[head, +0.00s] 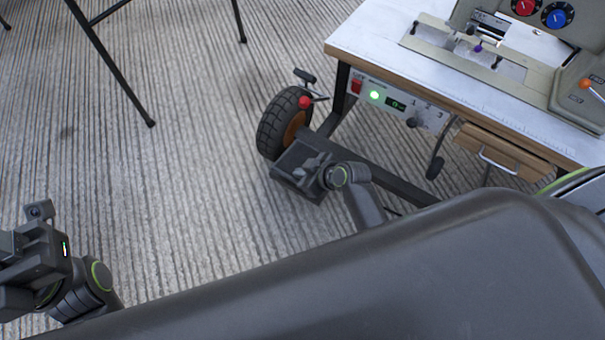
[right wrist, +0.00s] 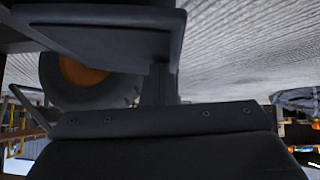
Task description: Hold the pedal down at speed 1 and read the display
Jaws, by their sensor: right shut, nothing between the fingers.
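A sewing machine (head: 575,100) stands on a white-topped table (head: 370,42). On the table's front panel are a red switch (head: 356,85), a lit green lamp (head: 375,95), a small dark display (head: 396,104) with a green character that looks like 0, and a dark knob (head: 412,122) near the numbers 1, 2 and 3. The knob's pointer is too small to read. My right gripper (head: 296,172) is shut and empty, low beside the wheel under the table. I cannot make out the pedal. My left gripper (head: 38,228) is at the far left, away from the table; its jaws are unclear.
A black wheel with an orange hub (head: 290,122) stands by the table's left leg; it also shows in the right wrist view (right wrist: 85,75). A wooden drawer (head: 500,150) hangs under the table. Ribbed floor lies open at left.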

